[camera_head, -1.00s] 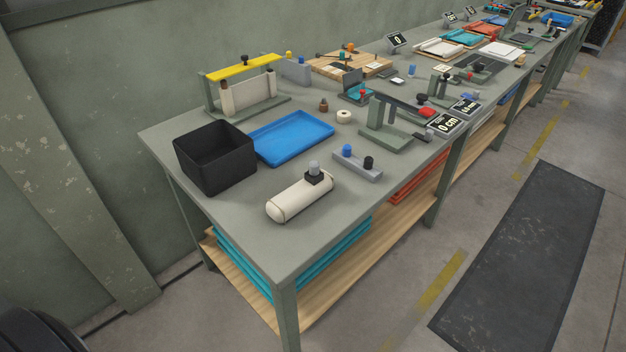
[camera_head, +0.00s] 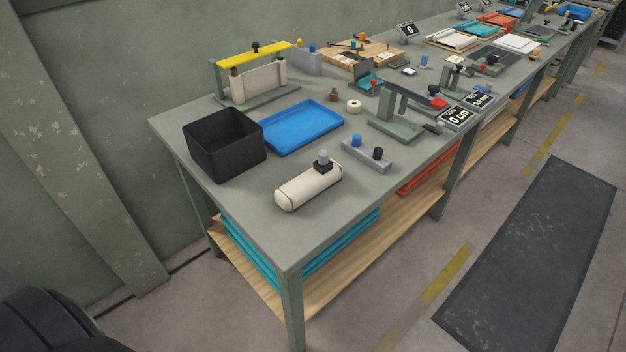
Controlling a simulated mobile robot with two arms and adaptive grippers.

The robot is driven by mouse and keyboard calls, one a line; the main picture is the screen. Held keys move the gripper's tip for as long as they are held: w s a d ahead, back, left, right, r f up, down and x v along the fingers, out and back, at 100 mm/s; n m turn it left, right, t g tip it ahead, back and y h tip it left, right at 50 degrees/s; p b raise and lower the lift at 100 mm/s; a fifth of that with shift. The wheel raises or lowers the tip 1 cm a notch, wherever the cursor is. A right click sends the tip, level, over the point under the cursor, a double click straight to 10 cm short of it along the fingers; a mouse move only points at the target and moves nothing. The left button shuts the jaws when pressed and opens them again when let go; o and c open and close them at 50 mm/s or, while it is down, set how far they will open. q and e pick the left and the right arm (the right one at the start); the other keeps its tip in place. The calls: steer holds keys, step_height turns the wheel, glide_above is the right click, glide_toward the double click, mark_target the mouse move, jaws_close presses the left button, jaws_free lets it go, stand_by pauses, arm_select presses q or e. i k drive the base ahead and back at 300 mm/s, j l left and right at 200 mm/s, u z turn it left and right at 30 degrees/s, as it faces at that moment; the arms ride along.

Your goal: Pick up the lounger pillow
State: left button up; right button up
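The pillow (camera_head: 305,187) is a cream-white roll lying on its side near the front corner of the long grey-green table. Nothing holds the pillow. Neither of my grippers shows in the head view. A dark rounded shape at the lower left edge looks like part of my own body.
A black open bin (camera_head: 224,146) and a blue tray (camera_head: 303,128) stand behind the pillow on the table (camera_head: 238,213). Floor in front is clear.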

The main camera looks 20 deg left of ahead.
mark_target(291, 196)
steer(key=i+j+u, duration=0.15)
steer(key=u, duration=0.25)
steer(key=i+j+u, duration=0.1)
steer(key=i+u, duration=0.25)
steer(key=k, duration=0.1)
